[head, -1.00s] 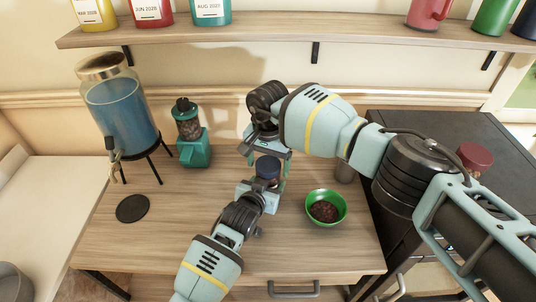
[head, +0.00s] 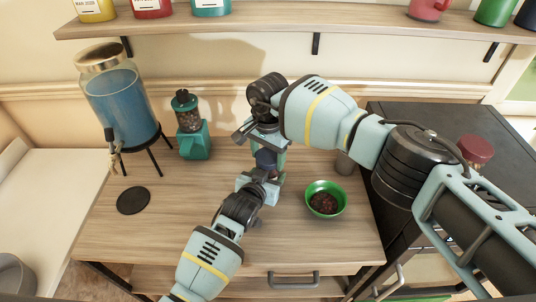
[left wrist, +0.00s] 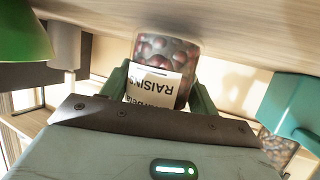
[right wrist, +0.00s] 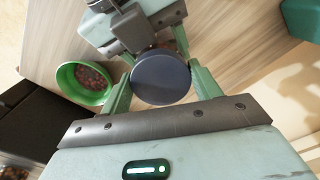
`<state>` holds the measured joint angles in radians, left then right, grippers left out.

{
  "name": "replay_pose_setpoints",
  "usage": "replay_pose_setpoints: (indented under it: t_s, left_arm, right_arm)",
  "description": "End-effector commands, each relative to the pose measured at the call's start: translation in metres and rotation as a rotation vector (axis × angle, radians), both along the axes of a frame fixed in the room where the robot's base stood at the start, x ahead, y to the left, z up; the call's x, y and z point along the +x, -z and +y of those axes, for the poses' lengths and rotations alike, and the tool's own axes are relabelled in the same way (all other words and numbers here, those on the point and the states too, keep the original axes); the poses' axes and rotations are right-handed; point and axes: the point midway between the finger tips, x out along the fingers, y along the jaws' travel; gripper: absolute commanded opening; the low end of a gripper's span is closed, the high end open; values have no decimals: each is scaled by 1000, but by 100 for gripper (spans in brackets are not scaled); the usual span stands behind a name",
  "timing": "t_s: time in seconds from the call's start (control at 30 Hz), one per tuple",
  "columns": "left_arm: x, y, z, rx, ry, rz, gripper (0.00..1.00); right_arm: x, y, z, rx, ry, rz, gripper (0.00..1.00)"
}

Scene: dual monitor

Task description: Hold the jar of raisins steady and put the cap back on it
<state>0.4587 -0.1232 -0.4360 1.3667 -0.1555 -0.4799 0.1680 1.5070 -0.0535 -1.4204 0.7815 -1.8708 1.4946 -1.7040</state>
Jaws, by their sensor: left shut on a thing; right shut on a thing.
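The jar of raisins (left wrist: 168,52) shows in the left wrist view with an upside-down RAISINS label, close to the wooden tabletop. My left gripper (head: 262,183) is shut on the jar, one finger on each side. The dark blue round cap (right wrist: 161,78) sits between the fingers of my right gripper (right wrist: 160,86), which is shut on it. In the head view the cap (head: 266,158) is just above my left gripper, in line with the jar. The jar's top is hidden, so I cannot tell how the cap meets its rim.
A green bowl of dark raisins (head: 325,203) stands right of the jar. A teal grinder (head: 190,128), a blue drink dispenser (head: 121,103) and a black round coaster (head: 133,200) stand to the left. A grey cylinder (head: 345,163) is behind the bowl. The front left tabletop is clear.

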Motion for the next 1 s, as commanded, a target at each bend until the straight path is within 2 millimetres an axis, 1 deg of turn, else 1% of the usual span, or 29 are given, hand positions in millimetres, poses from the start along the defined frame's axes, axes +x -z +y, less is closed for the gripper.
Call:
replay_pose_setpoints:
  t_s: [0.1, 0.2, 0.3, 0.63, 0.67, 0.7, 0.8, 1.0]
  left_arm:
    - [1, -1, 1, -1, -2, -2, 0]
    - [1, -1, 1, -1, -2, -2, 0]
    - [1, -1, 1, -1, -2, -1, 0]
    - [1, -1, 2, -1, -4, -1, 0]
    - [1, -1, 2, 0, -3, -1, 0]
    - [1, -1, 2, 0, -3, -1, 0]
    - [1, -1, 1, -1, -2, -1, 0]
    - [1, -1, 1, -1, -1, -2, 0]
  right_arm:
    - [0, 0, 0, 0, 166, 0, 35]
    - [1, 0, 0, 0, 274, -1, 35]
    - [1, 0, 0, 1, 338, -1, 35]
    - [1, 0, 0, 1, 357, 0, 35]
    - [1, 0, 0, 1, 357, 0, 66]
    - [1, 0, 0, 1, 357, 0, 72]
    - [1, 0, 0, 2, 356, -1, 84]
    - [1, 0, 1, 2, 355, -1, 84]
